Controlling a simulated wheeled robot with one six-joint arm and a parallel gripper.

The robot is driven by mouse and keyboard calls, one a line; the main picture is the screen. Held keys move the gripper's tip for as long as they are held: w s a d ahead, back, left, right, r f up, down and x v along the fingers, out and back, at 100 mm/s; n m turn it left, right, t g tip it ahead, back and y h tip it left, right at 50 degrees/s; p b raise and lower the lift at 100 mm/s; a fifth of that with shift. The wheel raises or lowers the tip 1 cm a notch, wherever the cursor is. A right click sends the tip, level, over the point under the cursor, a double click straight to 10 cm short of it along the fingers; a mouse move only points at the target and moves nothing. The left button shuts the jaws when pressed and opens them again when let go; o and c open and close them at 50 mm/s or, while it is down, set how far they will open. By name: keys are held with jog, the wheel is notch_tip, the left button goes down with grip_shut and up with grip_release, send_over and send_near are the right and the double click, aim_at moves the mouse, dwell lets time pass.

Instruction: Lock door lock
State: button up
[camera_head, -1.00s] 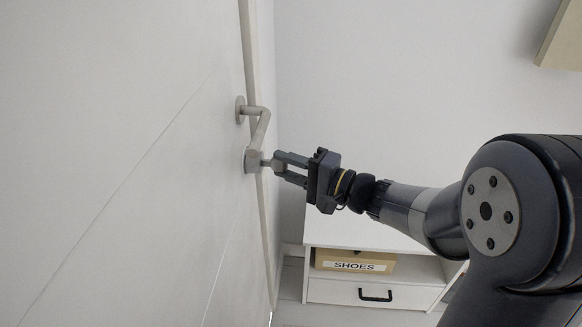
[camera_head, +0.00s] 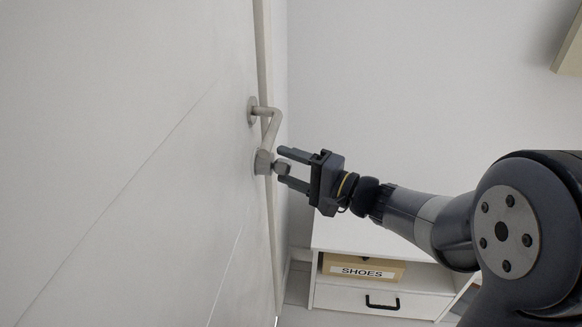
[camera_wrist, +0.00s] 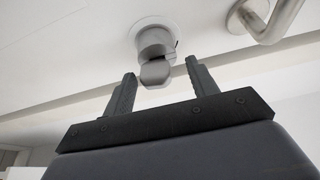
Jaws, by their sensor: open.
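The door lock (camera_head: 264,163) is a grey round base with a small turn knob (camera_head: 282,168) on the white door (camera_head: 130,150), just below the lever handle (camera_head: 270,125). My gripper (camera_head: 284,168) is open, with its fingertips at the knob, one above and one below it. In the wrist view the lock (camera_wrist: 152,42) and its knob (camera_wrist: 155,73) show ahead of my gripper (camera_wrist: 161,78). The knob's end lies between the two fingertips, with a gap to each finger. The lever handle also shows at the upper right there (camera_wrist: 268,20).
A white cabinet (camera_head: 385,302) with a drawer and a box labelled SHOES (camera_head: 362,268) stands below my arm. A pale wall (camera_head: 420,80) lies behind. The lever handle is close to the lock and my gripper.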

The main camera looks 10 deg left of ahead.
jog(key=shift+d, duration=0.1)
jog(key=v, duration=1)
jog(key=shift+d, duration=0.3)
jog(key=shift+s, duration=0.15)
jog(key=x, duration=1.1)
jog(key=shift+d, duration=0.4)
